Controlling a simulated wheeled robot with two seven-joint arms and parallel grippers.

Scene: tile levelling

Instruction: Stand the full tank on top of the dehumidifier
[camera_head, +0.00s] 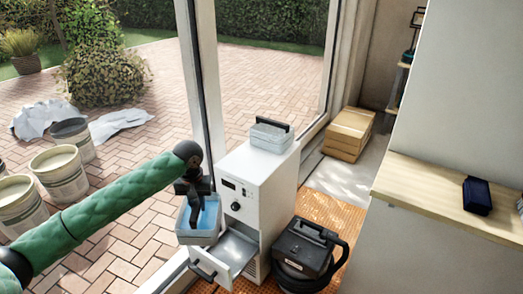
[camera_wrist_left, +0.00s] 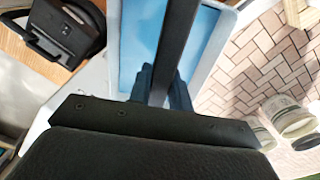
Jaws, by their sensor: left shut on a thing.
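The full tank (camera_head: 199,238), a light grey box with blue water inside, hangs upright from my left gripper (camera_head: 194,188) at the front left of the dehumidifier (camera_head: 280,185). My left gripper is shut on the tank's dark handle. The wrist view shows the fingers (camera_wrist_left: 163,88) around the handle bar, with the blue water of the tank (camera_wrist_left: 229,20) below. The dehumidifier is a white upright cabinet with its lower drawer (camera_head: 213,266) pulled out, below the held tank. A second grey tank (camera_head: 268,138) with a black handle stands on its top. My right gripper is out of view.
A black vacuum-like machine (camera_head: 301,252) stands close to the right of the dehumidifier. A door frame (camera_head: 203,80) rises behind it on the left. Buckets (camera_head: 59,175) stand outside on the paving. A wooden counter (camera_head: 430,190) with a dark blue box (camera_head: 477,196) is at right.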

